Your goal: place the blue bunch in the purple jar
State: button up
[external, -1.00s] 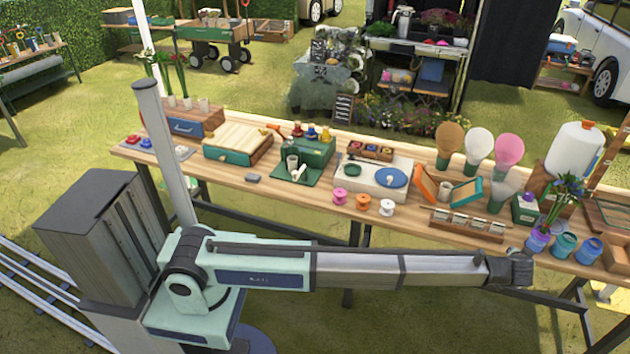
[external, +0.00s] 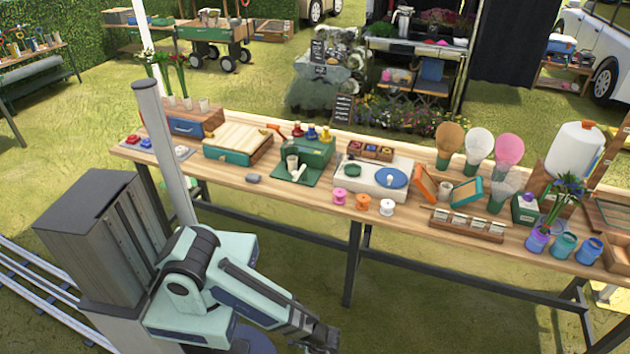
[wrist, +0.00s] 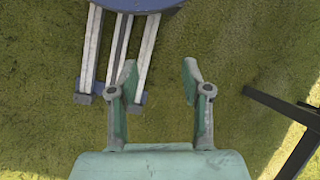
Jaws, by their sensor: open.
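The blue bunch (external: 568,188), blue flowers on green stems, stands upright in the purple jar (external: 537,240) near the right end of the long wooden table in the external view. Its stems go down into the jar's mouth. My gripper (external: 322,338) is away from the table, low over the grass near my base, far to the left of the jar. In the wrist view my gripper (wrist: 158,82) is open with nothing between its fingers, pointing down at grass.
A teal jar (external: 564,246) and a blue jar (external: 589,251) stand just right of the purple jar. A wooden rack (external: 466,224) is to its left. A dark table leg (wrist: 298,150) shows at the right of the wrist view. The grass between arm and table is free.

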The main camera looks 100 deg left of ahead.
jog(key=s+d+r+g+h, duration=0.1)
jog(key=s+d, duration=0.1)
jog(key=s, duration=0.8)
jog(key=shift+s+d+r+m+g, duration=0.2)
jog(key=shift+s+d+m+g, duration=0.15)
jog(key=shift+s+m+g, duration=0.05)
